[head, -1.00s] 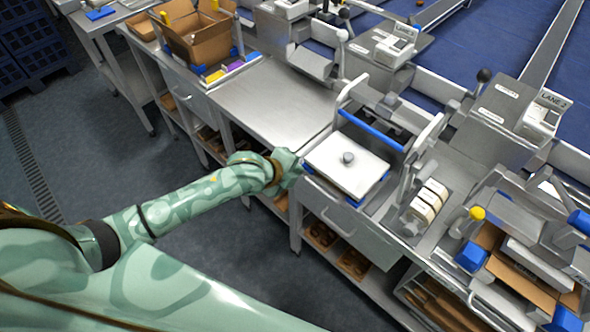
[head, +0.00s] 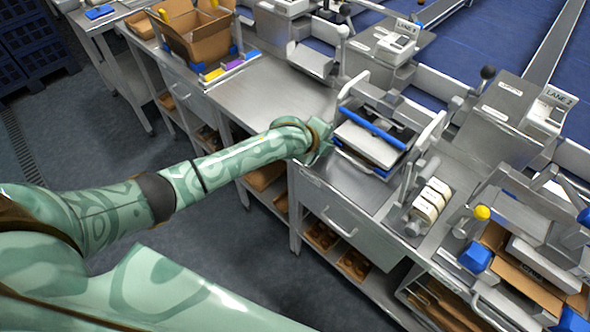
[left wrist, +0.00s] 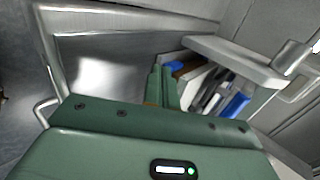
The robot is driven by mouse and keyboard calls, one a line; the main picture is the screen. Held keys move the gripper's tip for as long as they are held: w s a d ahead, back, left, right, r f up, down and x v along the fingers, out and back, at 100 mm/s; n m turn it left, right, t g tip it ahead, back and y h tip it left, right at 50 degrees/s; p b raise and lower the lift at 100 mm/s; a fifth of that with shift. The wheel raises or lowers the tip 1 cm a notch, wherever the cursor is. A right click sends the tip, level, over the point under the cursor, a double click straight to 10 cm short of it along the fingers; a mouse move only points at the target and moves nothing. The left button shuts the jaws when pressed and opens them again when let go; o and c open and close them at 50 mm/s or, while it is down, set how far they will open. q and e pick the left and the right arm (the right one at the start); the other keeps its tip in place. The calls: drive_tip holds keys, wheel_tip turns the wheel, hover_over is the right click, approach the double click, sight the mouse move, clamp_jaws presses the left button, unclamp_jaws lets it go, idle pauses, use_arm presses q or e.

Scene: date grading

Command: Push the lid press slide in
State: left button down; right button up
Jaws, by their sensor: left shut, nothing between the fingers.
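The lid press slide is a flat plate with a white top (head: 369,141) and a blue edge under its front. In the head view it sits beneath the blue crossbar (head: 372,127) of the press frame, far back between the side rails. Its round knob does not show now. My left gripper (head: 327,144) is at the slide's front left corner, seemingly against it, though contact is hard to tell. In the left wrist view its green fingers (left wrist: 162,86) are together and empty, with a pale plate (left wrist: 235,62) just beyond. My right gripper is not in view.
Bare steel worktop (head: 270,95) lies left of the press. White rolls (head: 430,200) on a holder stand to its right, beside a yellow-knobbed lever (head: 481,213) and an open carton. A drawer (head: 340,215) is below the bench front. A cardboard box (head: 200,35) stands farther left.

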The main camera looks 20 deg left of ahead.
sight(335, 137)
use_arm(q)
drive_tip(key=w, duration=0.1)
drive_tip(key=w+d+b, duration=0.1)
drive_tip(key=w, duration=0.1)
drive_tip(key=shift+w+d+f, duration=0.15)
drive_tip(key=shift+w+f, duration=0.05)
drive_tip(key=shift+w, duration=0.2)
drive_tip(key=shift+r, duration=0.3)
drive_tip(key=shift+w+r, duration=0.1)
